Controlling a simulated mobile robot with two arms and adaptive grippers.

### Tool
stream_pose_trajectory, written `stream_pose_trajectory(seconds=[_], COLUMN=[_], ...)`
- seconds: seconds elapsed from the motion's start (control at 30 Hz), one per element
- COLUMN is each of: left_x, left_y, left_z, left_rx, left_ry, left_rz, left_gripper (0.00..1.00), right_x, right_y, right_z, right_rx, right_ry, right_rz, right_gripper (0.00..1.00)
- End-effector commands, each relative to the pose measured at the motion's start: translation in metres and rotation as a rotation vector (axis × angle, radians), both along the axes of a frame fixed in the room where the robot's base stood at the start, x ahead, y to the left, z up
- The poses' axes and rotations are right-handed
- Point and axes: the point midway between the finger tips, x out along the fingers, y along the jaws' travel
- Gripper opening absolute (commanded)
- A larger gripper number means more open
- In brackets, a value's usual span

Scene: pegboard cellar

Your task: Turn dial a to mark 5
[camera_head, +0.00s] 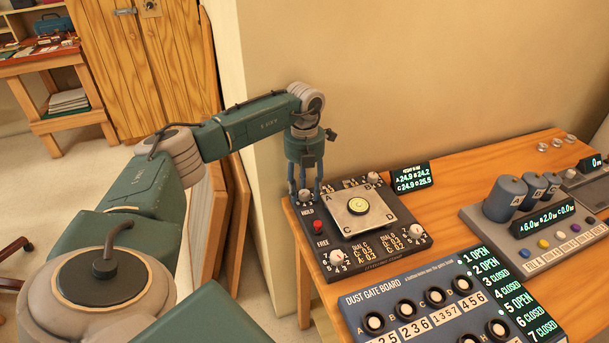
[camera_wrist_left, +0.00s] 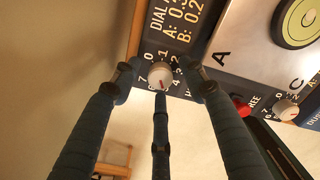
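Dial A is a small white knob (camera_head: 304,195) at the back left corner of the dark levelling box (camera_head: 330,262), by the plate's letter A. In the left wrist view the knob (camera_wrist_left: 160,75) has a red pointer line and is ringed by printed numbers, some hidden by fingers. I cannot read the pointer's mark surely. My left gripper (camera_head: 305,185) is pointed down over this dial. In the wrist view its three fingers (camera_wrist_left: 160,80) stand spread around the knob, with gaps showing at the sides. My right gripper is not in view.
The box carries a plate with a round yellow-green level (camera_head: 358,206), a red hold/free switch (camera_head: 318,226) and other white dials (camera_head: 337,258). A small readout (camera_head: 411,177) stands behind. The dust gate board (camera_head: 400,290) is close in front; a canister console (camera_head: 535,215) is right.

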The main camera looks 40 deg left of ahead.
Motion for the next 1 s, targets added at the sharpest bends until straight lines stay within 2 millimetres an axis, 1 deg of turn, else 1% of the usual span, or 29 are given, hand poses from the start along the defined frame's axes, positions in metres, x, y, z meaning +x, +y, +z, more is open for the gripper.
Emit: stream_pose_trajectory(seconds=[0.07,0.17,0.27,0.5,0.6,0.7,0.83,1.0], left_x=[0.0,0.001,0.001,0.001,0.001,0.001,0.0,0.0], left_y=[0.0,0.0,0.0,0.0,0.0,0.0,0.0,0.0], left_z=[0.001,0.008,0.024,0.076,0.094,0.108,0.118,0.121], left_rx=[0.0,-0.001,0.0,0.0,-0.001,-0.001,-0.001,-0.001], left_ry=[0.001,-0.001,-0.004,-0.004,-0.004,-0.004,-0.001,0.0], left_rz=[0.0,0.0,0.0,0.0,0.0,0.0,0.0,0.0], left_gripper=[0.43,0.43,0.43,0.43,0.43,0.43,0.43,0.43], right_x=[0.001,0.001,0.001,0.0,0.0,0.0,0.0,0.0], right_y=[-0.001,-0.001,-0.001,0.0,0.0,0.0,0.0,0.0], right_z=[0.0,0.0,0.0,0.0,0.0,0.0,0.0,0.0], right_rx=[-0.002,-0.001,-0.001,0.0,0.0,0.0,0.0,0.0], right_ry=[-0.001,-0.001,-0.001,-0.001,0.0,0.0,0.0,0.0], right_rz=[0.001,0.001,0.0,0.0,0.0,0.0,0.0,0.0], right_gripper=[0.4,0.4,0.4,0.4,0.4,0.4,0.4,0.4])
